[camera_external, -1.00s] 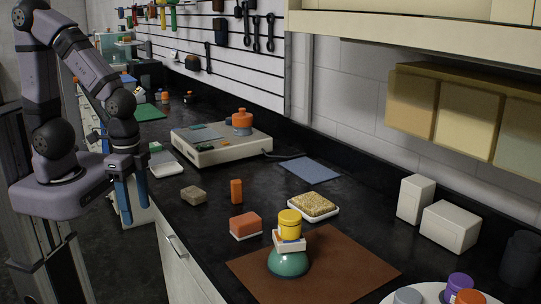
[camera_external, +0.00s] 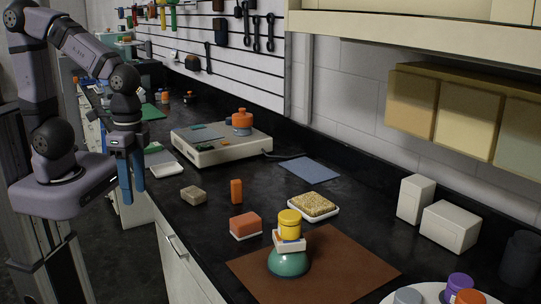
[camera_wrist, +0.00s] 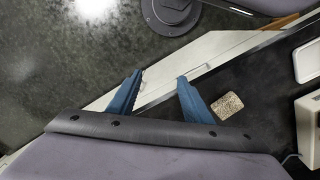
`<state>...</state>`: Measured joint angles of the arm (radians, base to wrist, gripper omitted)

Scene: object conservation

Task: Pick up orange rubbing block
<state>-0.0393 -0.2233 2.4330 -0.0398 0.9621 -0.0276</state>
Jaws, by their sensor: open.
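Two orange blocks are on the black bench in the external view. One is a low orange block (camera_external: 245,221) with a white underside, near the brown mat. The other is a small upright orange block (camera_external: 236,190) just behind it. I cannot tell which is the rubbing block. My gripper (camera_external: 132,188) hangs at the bench's left edge, well left of both, fingers pointing down. It is open and empty; in the wrist view its blue fingers (camera_wrist: 160,77) are apart over the bench edge. Neither orange block shows in the wrist view.
A grey-brown sponge-like block (camera_external: 193,195) lies left of the orange blocks and shows in the wrist view (camera_wrist: 227,105). A green dome (camera_external: 288,263) bearing a white block and yellow jar stands on the brown mat (camera_external: 345,270). A white device (camera_external: 215,150) stands behind.

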